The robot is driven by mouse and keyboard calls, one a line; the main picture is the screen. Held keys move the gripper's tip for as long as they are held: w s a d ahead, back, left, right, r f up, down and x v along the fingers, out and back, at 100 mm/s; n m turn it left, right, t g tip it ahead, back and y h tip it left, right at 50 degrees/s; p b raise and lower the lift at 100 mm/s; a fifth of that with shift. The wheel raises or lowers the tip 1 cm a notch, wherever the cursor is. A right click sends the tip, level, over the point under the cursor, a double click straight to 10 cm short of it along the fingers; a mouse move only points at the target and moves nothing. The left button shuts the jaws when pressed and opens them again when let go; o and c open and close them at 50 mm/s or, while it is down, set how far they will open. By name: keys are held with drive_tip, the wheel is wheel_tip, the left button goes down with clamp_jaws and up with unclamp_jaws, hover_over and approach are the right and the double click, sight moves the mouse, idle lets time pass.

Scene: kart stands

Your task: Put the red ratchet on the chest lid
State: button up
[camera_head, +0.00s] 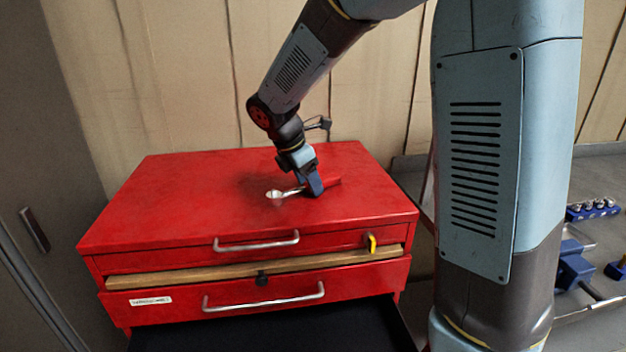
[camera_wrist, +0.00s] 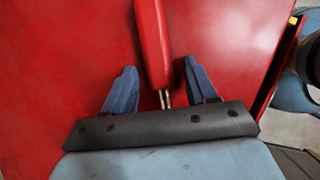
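The red ratchet lies on the red chest lid (camera_head: 215,195), near its middle. In the head view its silver head (camera_head: 275,195) points left and its red handle (camera_head: 330,182) shows to the right of my gripper (camera_head: 315,188). My gripper reaches down over the ratchet at the lid. In the wrist view the red handle (camera_wrist: 151,40) runs between the two blue fingers of my gripper (camera_wrist: 160,72). The fingers stand apart, with a gap on each side of the ratchet. The silver shaft shows only briefly before my gripper's body hides the rest.
The lid is otherwise bare around the ratchet. Below it, the chest front has drawers with silver handles (camera_head: 262,303) and a yellow key-like piece (camera_head: 371,243). A rack with blue-handled items (camera_head: 575,265) stands at the right. A wooden wall (camera_head: 185,90) is close behind.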

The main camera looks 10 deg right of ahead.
drive_tip(key=v, duration=1.2)
drive_tip(key=s+d+m+t+y, duration=0.3)
drive_tip(key=s+d+m+y, duration=0.1)
drive_tip(key=s+d+m, duration=1.3)
drive_tip(key=s+m, duration=0.4)
drive_tip(key=m, duration=0.1)
drive_tip(key=shift+s+m+t, duration=0.3)
drive_tip(key=shift+t, duration=0.1)
drive_tip(key=shift+d, duration=0.1)
drive_tip(key=shift+c, duration=0.3)
drive_tip(key=shift+c, duration=1.1)
